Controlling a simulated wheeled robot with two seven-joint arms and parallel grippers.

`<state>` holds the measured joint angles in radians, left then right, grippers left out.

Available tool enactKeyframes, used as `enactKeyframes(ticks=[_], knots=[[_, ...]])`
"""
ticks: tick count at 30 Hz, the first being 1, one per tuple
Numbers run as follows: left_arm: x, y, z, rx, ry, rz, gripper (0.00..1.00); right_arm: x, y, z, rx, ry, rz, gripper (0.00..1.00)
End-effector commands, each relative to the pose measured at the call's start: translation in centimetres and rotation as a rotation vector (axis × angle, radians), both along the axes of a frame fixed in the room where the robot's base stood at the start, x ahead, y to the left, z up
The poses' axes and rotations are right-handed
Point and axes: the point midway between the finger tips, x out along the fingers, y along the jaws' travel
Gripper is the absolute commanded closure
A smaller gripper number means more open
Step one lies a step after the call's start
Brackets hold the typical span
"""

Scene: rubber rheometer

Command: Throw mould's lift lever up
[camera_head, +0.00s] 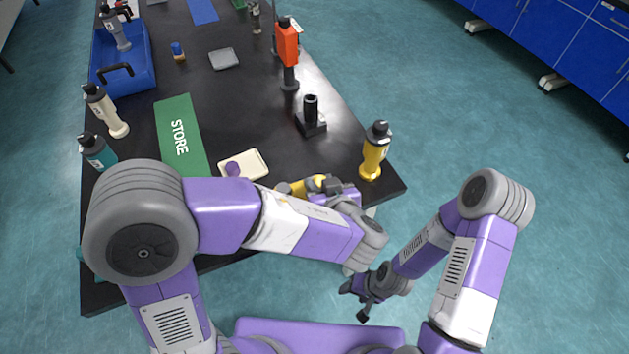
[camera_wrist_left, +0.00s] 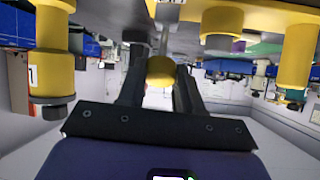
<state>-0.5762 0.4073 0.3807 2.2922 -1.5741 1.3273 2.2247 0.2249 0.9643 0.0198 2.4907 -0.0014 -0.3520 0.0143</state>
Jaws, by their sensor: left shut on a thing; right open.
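My left gripper (camera_wrist_left: 160,88) is shut on a yellow knob (camera_wrist_left: 161,70) in the left wrist view, which looks upside down. A thin grey rod (camera_wrist_left: 164,40) runs from the knob toward the top of the picture; it looks like the lift lever. In the head view, yellow parts (camera_head: 303,186) that look like the mould's show at the table's near edge, beside my left gripper (camera_head: 335,186). My left arm hides much of them, and the knob cannot be made out there. My right gripper (camera_head: 355,300) is open and empty, off the table.
A yellow bottle (camera_head: 375,152) stands near the table's right corner, by a black fixture (camera_head: 311,119). A cream tray (camera_head: 256,167) with a purple piece and a green STORE mat (camera_head: 180,137) lie left. An orange-topped tool (camera_head: 288,50) stands farther back.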

Motion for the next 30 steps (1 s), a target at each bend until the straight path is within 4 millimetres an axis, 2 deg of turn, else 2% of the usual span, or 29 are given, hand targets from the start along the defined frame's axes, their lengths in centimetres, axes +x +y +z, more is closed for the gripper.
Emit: enactKeyframes(ticks=[8,9,14,23,26,30], knots=[[-0.1,-0.1,-0.3,-0.004,0.007,-0.003,1.00,0.0,0.0,0.0,0.000,0.000,0.000,0.40],[-0.1,-0.1,-0.3,-0.004,0.007,-0.003,0.64,0.0,0.0,0.0,0.000,0.000,0.000,0.40],[-0.1,0.0,-0.2,-0.003,0.005,-0.002,0.39,0.0,0.0,0.0,0.000,0.000,0.000,0.40],[-0.1,0.0,0.0,-0.002,0.002,0.000,0.39,0.0,0.0,0.0,0.000,0.000,0.000,0.40],[-0.8,-0.3,0.5,-0.002,0.001,-0.001,0.39,0.0,0.0,0.2,0.000,0.000,0.000,0.40],[-2.6,-1.1,1.7,-0.003,0.000,-0.005,0.39,0.0,0.0,0.6,0.000,0.000,0.000,0.40]])
